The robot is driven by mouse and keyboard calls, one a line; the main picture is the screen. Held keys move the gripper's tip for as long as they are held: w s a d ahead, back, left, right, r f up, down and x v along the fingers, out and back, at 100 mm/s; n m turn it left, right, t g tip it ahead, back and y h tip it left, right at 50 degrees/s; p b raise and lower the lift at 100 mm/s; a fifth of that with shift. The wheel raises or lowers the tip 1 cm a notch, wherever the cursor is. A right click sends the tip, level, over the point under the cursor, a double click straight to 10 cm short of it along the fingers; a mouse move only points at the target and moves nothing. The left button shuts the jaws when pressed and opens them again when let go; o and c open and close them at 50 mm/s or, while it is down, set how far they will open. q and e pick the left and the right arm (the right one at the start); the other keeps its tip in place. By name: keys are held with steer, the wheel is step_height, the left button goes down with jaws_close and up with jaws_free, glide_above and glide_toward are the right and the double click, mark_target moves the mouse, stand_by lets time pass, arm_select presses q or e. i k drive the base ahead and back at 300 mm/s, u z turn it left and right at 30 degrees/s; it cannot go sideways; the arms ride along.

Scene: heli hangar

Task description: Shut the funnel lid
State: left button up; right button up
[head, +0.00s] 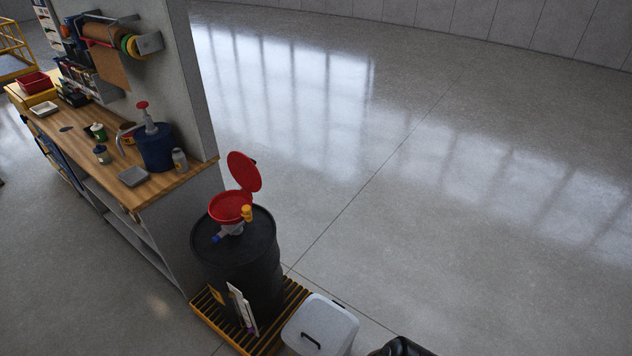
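The red funnel (228,208) sits on top of a black drum (262,290). Its round red lid (244,172) stands raised above the bowl, tilted up on the far side, so the funnel is open. A yellow-orange part (247,213) is at the bowl's right edge, and a grey fitting with a blue end (217,238) shows below the bowl. Neither of my grippers can be made out in the head view.
The drum stands on a yellow slatted pallet (213,318). A white bin (322,325) stands to its right. A wooden workbench (165,190) with a blue pump container (156,150) is at left, by a grey wall end. Open floor lies right of the drum.

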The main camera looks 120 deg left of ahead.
mark_target(242, 168)
steer(key=i, duration=0.55)
steer(key=u, duration=2.55)
steer(key=i, duration=2.2)
steer(key=u, duration=1.3)
steer(key=i, duration=0.95)
steer(key=u, duration=1.95)
steer(key=i, duration=0.35)
steer(key=u, duration=0.05)
